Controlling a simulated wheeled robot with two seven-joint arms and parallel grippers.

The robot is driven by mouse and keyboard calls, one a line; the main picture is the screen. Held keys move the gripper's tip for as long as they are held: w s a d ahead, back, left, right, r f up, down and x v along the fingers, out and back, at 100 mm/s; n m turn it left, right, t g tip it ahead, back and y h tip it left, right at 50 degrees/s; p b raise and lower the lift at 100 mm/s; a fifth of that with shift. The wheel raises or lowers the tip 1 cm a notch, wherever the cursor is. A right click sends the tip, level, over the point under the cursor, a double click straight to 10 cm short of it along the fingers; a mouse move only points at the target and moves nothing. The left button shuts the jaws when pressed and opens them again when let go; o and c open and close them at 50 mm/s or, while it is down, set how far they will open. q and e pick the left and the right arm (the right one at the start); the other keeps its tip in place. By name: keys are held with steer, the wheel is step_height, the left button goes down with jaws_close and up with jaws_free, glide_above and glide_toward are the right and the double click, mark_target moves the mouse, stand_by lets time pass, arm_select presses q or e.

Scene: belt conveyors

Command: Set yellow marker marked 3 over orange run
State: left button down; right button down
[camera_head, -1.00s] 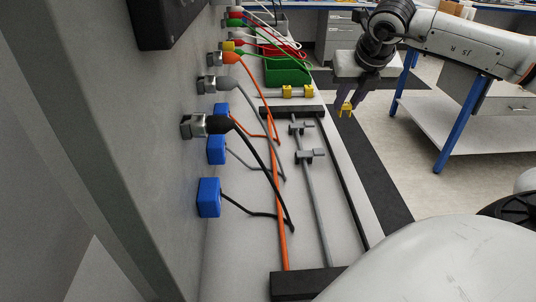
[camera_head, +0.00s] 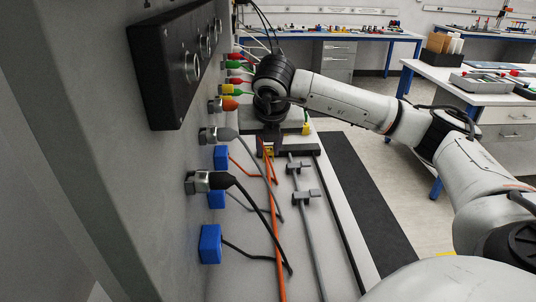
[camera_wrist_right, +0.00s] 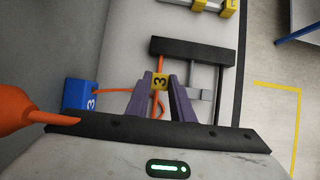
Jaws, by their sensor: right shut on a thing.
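The yellow marker (camera_wrist_right: 160,82) with a black 3 sits between the purple fingers of my right gripper (camera_wrist_right: 161,84) in the wrist view. In the head view my right gripper (camera_head: 268,148) points down at the far end of the orange run (camera_head: 275,225), shut on the marker (camera_head: 267,153). The orange run (camera_wrist_right: 162,63) lines up with the marker in the wrist view. I cannot tell whether the marker touches it. My left gripper is out of view.
A grey rod (camera_head: 311,230) with clips runs right of the orange run. A black end bar (camera_wrist_right: 193,51) crosses beyond. Blue blocks (camera_head: 210,243) and cable plugs (camera_head: 212,181) line the left panel. Other yellow markers (camera_wrist_right: 228,8) stand on a holder further back.

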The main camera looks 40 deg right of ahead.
mark_target(268, 164)
steer(key=shift+f, duration=1.8)
steer(key=shift+f, duration=0.2)
steer(key=c, duration=1.5)
jaws_free()
steer(key=shift+r, duration=0.1)
steer(key=shift+c, duration=0.2)
steer(key=shift+r, duration=0.1)
steer(key=shift+r, duration=0.15)
steer(key=v, duration=1.1)
steer(key=shift+a+r, duration=0.25)
steer(key=shift+r, duration=0.1)
steer(key=shift+s, duration=0.15)
